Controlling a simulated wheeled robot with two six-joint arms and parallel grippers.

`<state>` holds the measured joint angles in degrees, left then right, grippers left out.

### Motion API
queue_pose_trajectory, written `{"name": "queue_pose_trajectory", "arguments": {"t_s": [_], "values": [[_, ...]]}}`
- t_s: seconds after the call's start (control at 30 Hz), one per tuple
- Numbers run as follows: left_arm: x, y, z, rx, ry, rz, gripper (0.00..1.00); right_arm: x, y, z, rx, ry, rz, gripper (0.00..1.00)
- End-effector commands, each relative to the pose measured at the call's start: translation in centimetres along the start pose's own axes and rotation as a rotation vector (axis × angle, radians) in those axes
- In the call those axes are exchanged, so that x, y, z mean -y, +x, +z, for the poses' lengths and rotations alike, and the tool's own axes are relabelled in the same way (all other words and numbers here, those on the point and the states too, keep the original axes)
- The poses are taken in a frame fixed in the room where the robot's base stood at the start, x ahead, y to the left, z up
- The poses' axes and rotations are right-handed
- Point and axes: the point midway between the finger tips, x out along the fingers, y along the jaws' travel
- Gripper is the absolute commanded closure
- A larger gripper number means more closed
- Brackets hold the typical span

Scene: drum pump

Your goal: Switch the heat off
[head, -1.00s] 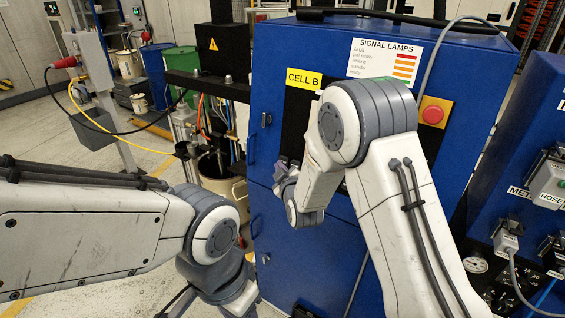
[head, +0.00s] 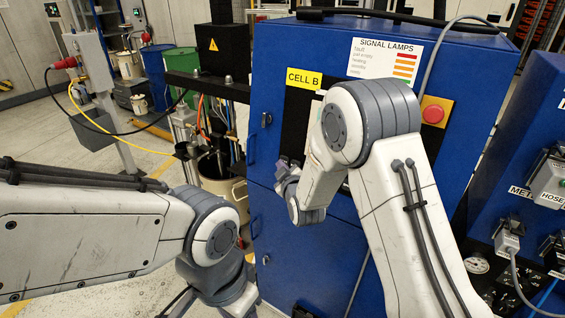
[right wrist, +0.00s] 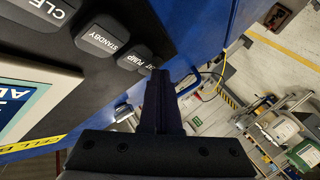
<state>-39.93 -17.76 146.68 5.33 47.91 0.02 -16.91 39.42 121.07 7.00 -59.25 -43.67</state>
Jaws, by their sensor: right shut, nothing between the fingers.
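The blue cabinet (head: 310,250) marked CELL B stands ahead, with a black control panel (head: 296,120) mostly hidden behind my right arm. In the right wrist view the panel shows dark keys: one reading CLE, a STANDBY key (right wrist: 102,40) and a PUMP key (right wrist: 135,58), plus part of a lit screen (right wrist: 18,105). A heat switch cannot be made out. My right gripper (head: 281,169) is at the panel's lower left; its fingers (right wrist: 161,80) are shut and empty, with the tips close to the PUMP key. Whether they touch it cannot be told. My left gripper is out of view.
A red stop button (head: 433,114) and a signal lamps sign (head: 384,62) are on the cabinet. Hoses and a bucket (head: 226,185) stand left of the cabinet; another blue unit (head: 510,150) is right.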

Motion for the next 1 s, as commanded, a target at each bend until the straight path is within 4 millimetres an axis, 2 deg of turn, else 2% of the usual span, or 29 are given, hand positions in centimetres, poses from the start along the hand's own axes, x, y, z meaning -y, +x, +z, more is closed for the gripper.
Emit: {"name": "queue_pose_trajectory", "arguments": {"t_s": [0.43, 0.77, 1.0], "values": [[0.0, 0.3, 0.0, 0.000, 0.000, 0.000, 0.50, 0.9, -1.2, -0.8, 0.000, 0.000, 0.000, 1.00], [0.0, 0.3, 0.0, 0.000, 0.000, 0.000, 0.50, 0.9, -1.3, -0.9, 0.000, 0.000, 0.000, 1.00], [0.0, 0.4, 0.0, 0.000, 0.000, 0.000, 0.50, 2.0, -2.8, -2.0, -0.001, 0.000, -0.002, 1.00]]}}
